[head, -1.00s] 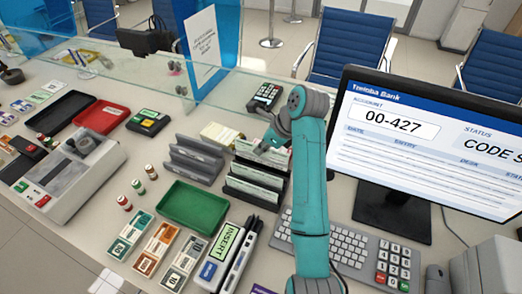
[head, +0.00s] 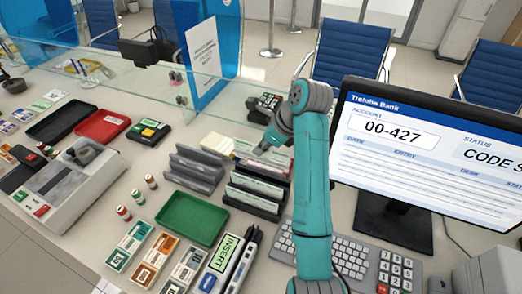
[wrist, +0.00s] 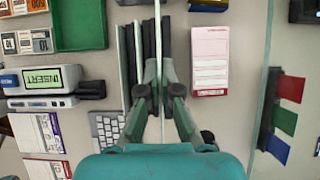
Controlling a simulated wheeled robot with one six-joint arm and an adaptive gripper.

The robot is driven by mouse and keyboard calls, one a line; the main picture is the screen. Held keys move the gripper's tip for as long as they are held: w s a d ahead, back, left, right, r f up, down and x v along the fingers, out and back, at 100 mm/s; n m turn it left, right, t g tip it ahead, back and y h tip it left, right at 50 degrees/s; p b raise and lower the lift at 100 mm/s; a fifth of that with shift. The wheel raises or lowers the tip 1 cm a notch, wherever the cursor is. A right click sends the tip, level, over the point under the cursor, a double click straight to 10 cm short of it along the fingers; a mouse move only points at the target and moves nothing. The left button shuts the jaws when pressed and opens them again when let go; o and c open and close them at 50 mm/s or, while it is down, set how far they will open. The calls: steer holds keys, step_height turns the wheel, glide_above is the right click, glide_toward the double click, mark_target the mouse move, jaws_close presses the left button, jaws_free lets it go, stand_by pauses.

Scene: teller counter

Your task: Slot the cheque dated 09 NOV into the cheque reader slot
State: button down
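My gripper (head: 264,149) is above the back of a dark slotted rack (head: 250,208). In the wrist view its two fingers (wrist: 159,75) are close together on either side of a thin upright cheque (wrist: 158,25), seen edge-on. This cheque looks raised nearer the camera than the others in the rack, and the fingers appear shut on it. Its printed date cannot be read. Other pale cheques (wrist: 122,60) stand upright in the rack. The cheque reader (head: 224,254), with a green INSERT display, lies in front; it also shows in the wrist view (wrist: 20,80).
A grey slotted rack (head: 192,170) and a green tray (head: 190,203) stand left of the dark rack. A slip pad (head: 217,143) lies behind. A glass screen (head: 215,110) runs along the back. The monitor (head: 430,140) and keyboard (head: 345,250) are to the right.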

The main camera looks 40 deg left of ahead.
steer(key=shift+r, duration=1.3)
